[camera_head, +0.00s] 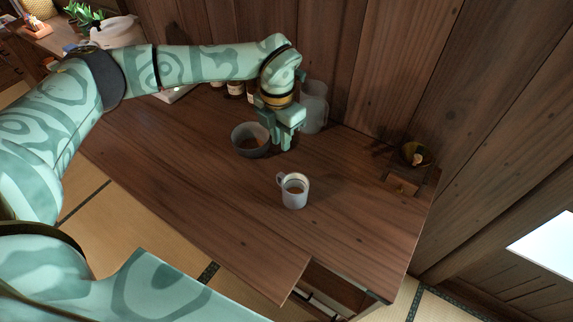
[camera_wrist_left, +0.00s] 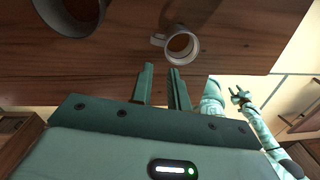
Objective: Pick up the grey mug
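The grey mug (camera_head: 294,203) stands upright on the wooden table, with its handle to the left and brown contents inside. It also shows in the left wrist view (camera_wrist_left: 184,58), beyond the fingertips. My left gripper (camera_head: 287,146) is over the table, behind the mug and apart from it. In the left wrist view its two fingers (camera_wrist_left: 161,70) are apart with nothing between them. My right gripper (camera_wrist_left: 240,95) appears small in the left wrist view, away from the table, with its fingers seemingly spread.
A grey bowl (camera_head: 236,143) stands close left of my left gripper; a grey pitcher (camera_head: 316,108) is just behind it. Small jars (camera_head: 234,90) line the back. A dark bowl (camera_head: 409,152) sits at the right by the wall. The table around the mug is clear.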

